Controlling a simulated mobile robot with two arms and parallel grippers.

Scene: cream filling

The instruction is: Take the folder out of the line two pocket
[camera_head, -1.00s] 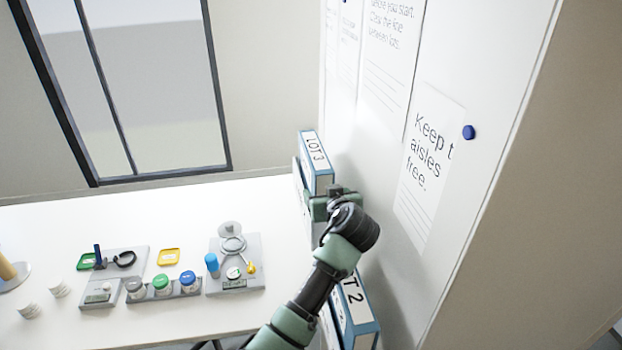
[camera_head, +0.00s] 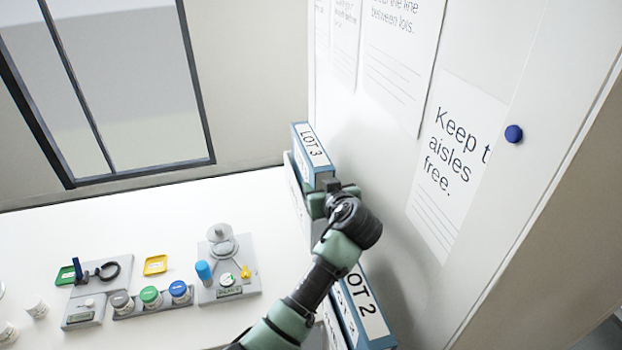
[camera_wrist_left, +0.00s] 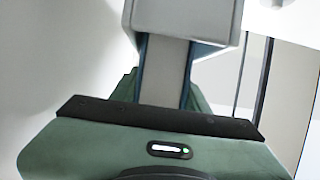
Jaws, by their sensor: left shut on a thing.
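The folder marked LOT 3 (camera_head: 312,146) is blue-edged with a white label and stands in a pale wall pocket (camera_head: 297,200). My left gripper (camera_head: 327,197) is at its near end. In the left wrist view my left gripper (camera_wrist_left: 165,95) is shut on a grey face with blue edges, which appears to be the LOT 3 folder (camera_wrist_left: 165,72). A pale block (camera_wrist_left: 185,20) covers the far part of that face. A second folder marked LOT 2 (camera_head: 366,305) stands nearer, partly behind my arm. My right gripper is not in view.
The wall with paper notices (camera_head: 455,160) runs close along the right of my arm. The white table (camera_head: 130,230) to the left carries lidded jars (camera_head: 150,297), a grey stand (camera_head: 228,275) and a yellow tray (camera_head: 155,265). The table's back half is clear.

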